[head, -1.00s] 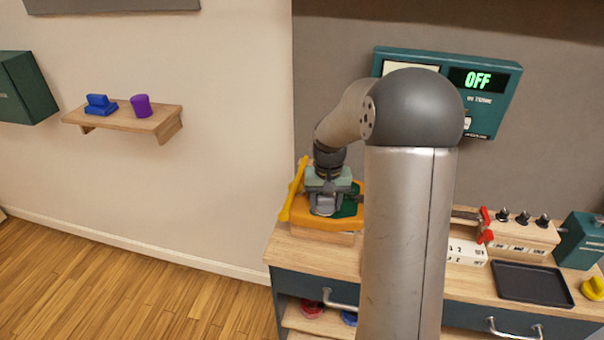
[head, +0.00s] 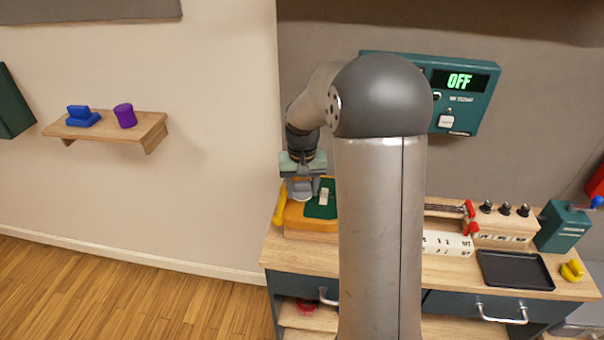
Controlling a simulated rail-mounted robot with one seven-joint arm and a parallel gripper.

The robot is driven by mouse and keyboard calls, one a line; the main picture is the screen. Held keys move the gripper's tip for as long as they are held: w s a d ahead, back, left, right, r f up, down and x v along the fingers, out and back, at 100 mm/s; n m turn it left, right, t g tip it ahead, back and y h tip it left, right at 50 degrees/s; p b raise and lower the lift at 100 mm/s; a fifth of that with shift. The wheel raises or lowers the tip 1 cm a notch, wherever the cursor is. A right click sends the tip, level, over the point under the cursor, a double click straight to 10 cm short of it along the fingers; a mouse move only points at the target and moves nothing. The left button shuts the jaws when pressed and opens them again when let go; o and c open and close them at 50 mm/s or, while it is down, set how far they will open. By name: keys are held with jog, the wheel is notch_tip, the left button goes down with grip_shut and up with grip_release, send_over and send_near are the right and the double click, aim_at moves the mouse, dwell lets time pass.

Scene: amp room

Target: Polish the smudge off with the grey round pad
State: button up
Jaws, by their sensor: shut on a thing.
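My gripper (head: 301,183) is shut on the grey round pad (head: 300,194), above the left part of an orange body (head: 297,219) on the bench. I cannot tell whether the pad touches it. A green plate (head: 318,212) with a small pale piece lies on the orange body, just right of the pad. No smudge can be made out; the pad, gripper and my arm hide part of the surface.
A yellow bar (head: 279,208) stands at the orange body's left edge. The bench also holds a white block (head: 447,243), a dark tray (head: 515,270) and a yellow item (head: 572,270). A wall shelf (head: 142,127) carries blue and purple items.

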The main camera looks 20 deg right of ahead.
jog(key=shift+r+p, duration=0.7)
jog(key=shift+r, duration=0.7)
